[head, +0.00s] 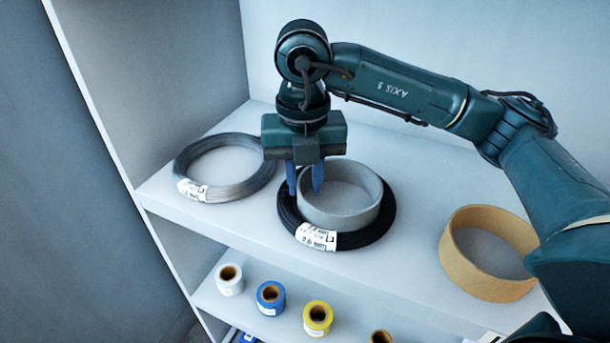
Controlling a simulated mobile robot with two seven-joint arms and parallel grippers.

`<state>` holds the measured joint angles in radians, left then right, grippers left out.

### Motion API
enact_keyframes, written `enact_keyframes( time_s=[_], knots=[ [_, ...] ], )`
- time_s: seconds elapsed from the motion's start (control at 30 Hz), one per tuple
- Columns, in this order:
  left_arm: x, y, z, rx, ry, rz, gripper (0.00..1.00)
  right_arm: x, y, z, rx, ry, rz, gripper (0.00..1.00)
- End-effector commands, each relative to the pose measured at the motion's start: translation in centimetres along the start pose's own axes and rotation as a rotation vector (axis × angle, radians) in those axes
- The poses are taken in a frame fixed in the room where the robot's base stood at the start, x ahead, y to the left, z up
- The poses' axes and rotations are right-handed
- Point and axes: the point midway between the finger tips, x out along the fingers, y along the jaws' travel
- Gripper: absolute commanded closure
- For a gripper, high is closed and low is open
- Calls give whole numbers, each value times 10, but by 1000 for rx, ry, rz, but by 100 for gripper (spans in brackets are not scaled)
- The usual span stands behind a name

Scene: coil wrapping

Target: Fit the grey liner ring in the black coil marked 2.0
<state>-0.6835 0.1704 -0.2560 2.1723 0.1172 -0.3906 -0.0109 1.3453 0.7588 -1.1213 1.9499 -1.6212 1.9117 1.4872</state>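The black coil (375,228) lies flat on the upper shelf, with a white label (316,237) on its front whose print I cannot read. The grey liner ring (345,215) stands inside the coil's loop, its wall rising above the black windings. How deep its lower edge sits is hidden. My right gripper (305,188) points down at the ring's left side. Its two blue fingers are apart, one by the outer side of the ring's wall and one by the inner side; I see a gap between them. My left gripper is not in view.
A grey wire coil (245,187) with a white label lies to the left. A tan ring (465,270) stands at the right, near my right arm. Several small spools, among them a blue one (270,301), stand on the lower shelf (236,308). A side wall bounds the left.

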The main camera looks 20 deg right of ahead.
Motion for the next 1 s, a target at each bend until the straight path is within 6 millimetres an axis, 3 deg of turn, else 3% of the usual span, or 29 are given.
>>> enact_keyframes(
  time_s=[0.07, 0.4, 0.5, 1.0],
  knots=[
    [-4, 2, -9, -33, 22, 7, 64, 2, 1, -1, -3, 4, 0, 74],
    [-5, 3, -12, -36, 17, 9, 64, -61, 0, 0, 0, -4, 2, 74],
    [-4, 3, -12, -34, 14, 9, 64, -71, 0, 0, 1, -2, 1, 74],
    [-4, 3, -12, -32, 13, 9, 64, -76, -1, -1, 1, -1, 0, 74]
  ],
)
